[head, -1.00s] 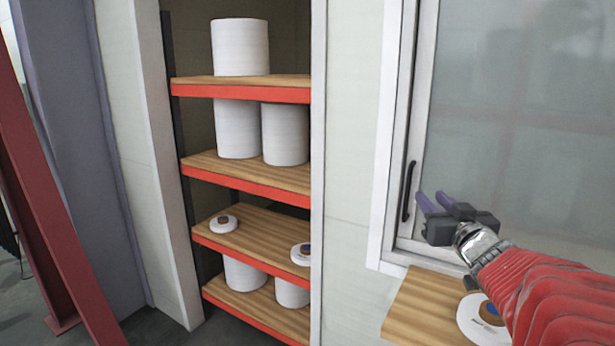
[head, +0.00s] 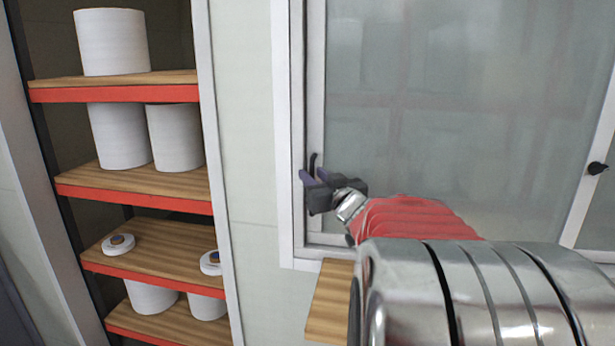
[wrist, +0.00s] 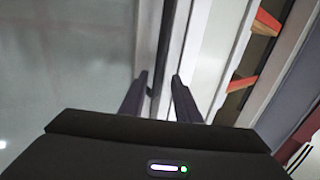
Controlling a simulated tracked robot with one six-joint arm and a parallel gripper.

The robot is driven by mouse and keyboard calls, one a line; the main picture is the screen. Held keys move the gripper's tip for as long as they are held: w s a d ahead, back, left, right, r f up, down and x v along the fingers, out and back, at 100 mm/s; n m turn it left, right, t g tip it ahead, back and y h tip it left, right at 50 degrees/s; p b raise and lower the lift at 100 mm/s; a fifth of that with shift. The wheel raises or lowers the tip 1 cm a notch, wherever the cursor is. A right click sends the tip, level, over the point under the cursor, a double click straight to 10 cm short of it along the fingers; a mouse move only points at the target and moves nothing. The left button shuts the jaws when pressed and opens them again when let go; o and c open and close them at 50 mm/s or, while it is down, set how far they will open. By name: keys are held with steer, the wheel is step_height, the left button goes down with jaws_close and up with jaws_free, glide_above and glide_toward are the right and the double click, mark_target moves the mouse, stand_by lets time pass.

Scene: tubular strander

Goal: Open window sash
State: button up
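The window sash (head: 430,90) is a grey glass pane in a white frame, and it looks closed. Its black handle (head: 312,161) stands upright on the left stile, partly hidden by my gripper. My gripper (head: 314,178) is at the lower part of this handle, with its purple-tinted fingers apart. In the wrist view, the dark handle bar (wrist: 166,40) runs between the two spread fingertips of my gripper (wrist: 160,82). I see a gap beside the bar, so the fingers are around it but not closed on it.
A wooden ledge (head: 328,298) is below the window, partly hidden by my arm. Shelves with red edges (head: 130,205) hold white rolls at the left, beyond a pale wall strip (head: 240,150). A black latch or knob (head: 597,168) is on the white frame at the right.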

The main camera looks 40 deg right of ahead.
steer(key=shift+d, duration=0.1)
steer(key=shift+s, duration=0.15)
steer(key=shift+c, duration=0.5)
jaws_close()
